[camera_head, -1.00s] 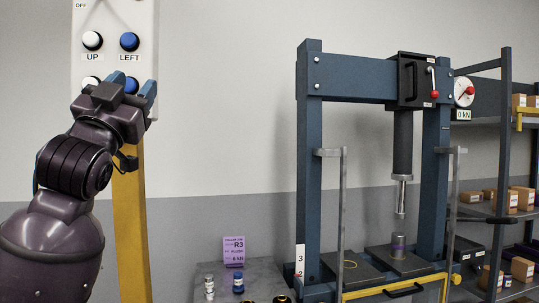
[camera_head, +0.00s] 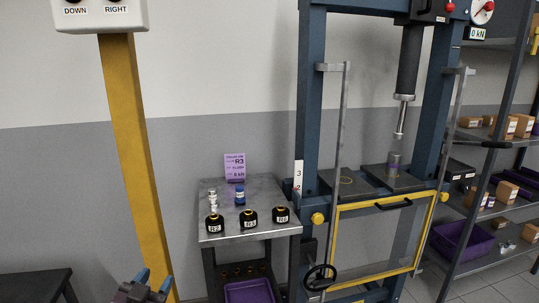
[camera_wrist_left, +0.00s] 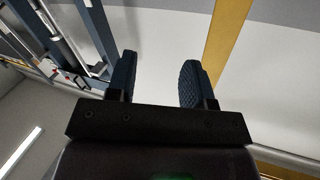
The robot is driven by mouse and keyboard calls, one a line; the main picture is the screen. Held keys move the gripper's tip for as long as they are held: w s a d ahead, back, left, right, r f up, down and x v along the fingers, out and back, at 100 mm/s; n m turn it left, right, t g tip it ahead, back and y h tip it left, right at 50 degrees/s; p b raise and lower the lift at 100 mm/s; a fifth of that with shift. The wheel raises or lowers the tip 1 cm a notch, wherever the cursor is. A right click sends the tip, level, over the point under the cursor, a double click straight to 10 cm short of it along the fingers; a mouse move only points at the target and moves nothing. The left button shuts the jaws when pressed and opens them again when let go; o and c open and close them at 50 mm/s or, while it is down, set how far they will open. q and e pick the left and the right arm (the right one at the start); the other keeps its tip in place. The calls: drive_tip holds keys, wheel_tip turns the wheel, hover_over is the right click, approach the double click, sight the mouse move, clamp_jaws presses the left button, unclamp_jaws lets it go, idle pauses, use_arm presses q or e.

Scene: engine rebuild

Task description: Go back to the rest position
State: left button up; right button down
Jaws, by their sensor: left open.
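My left gripper (camera_head: 152,281) is at the bottom of the head view, low in front of the yellow post (camera_head: 131,140). Its blue fingertips are apart with nothing between them. In the left wrist view the two dark blue fingers (camera_wrist_left: 158,80) are spread and empty, with bare wall behind them. The control box (camera_head: 99,14) on top of the post shows only its lower edge, with DOWN and RIGHT labels. My right gripper is not in view.
A small metal table (camera_head: 262,225) holds black R-labelled parts, two small bottles and a purple R3 card (camera_head: 235,167). A blue press (camera_head: 311,120) with a yellow-framed guard (camera_head: 375,245) stands to its right. Shelves (camera_head: 500,205) are at far right. A dark stool or bench (camera_head: 35,286) is at lower left.

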use_arm(q)
drive_tip(key=s+a+f+n+g+y, duration=0.2)
drive_tip(key=s+f+g, duration=0.4)
drive_tip(key=s+f, duration=1.7)
drive_tip(key=shift+s+a+f+n+g, duration=0.25)
drive_tip(key=shift+s+n, duration=0.25)
drive_tip(key=shift+s, duration=0.75)
drive_tip(key=shift+a, duration=0.1)
drive_tip(key=shift+c, duration=0.4)
